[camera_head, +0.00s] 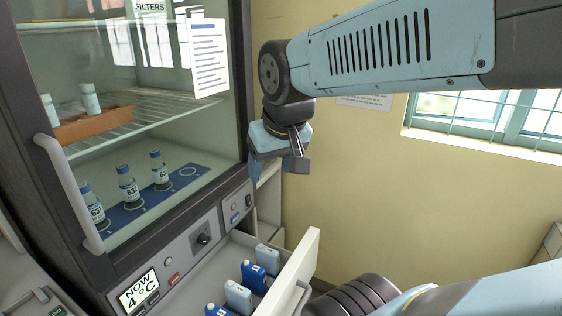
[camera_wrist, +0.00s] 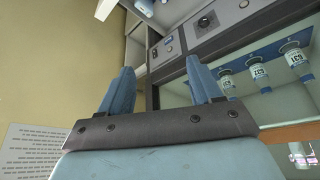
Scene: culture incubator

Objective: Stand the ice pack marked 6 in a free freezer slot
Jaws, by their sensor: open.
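Several ice packs stand in the pulled-out drawer (camera_head: 315,243) at the bottom of the head view. Two are dark blue, a rear one (camera_head: 254,275) and a front one (camera_head: 215,310). Two are pale blue, a rear one (camera_head: 268,256) and a front one (camera_head: 238,293). Their marks are too small to read, so I cannot tell which is 6. Free slots are not clearly visible. My gripper (camera_head: 278,168) is open and empty, high above the drawer, beside the cabinet's right edge. In the wrist view its two blue fingers (camera_wrist: 159,78) are apart with nothing between them.
The glass-fronted cabinet (camera_head: 122,292) holds labelled bottles (camera_head: 128,185) on a blue mat and an orange rack (camera_head: 95,122) on a wire shelf. Its door handle (camera_head: 70,190) juts out. A window (camera_head: 480,110) is in the yellow wall. Air around my gripper is clear.

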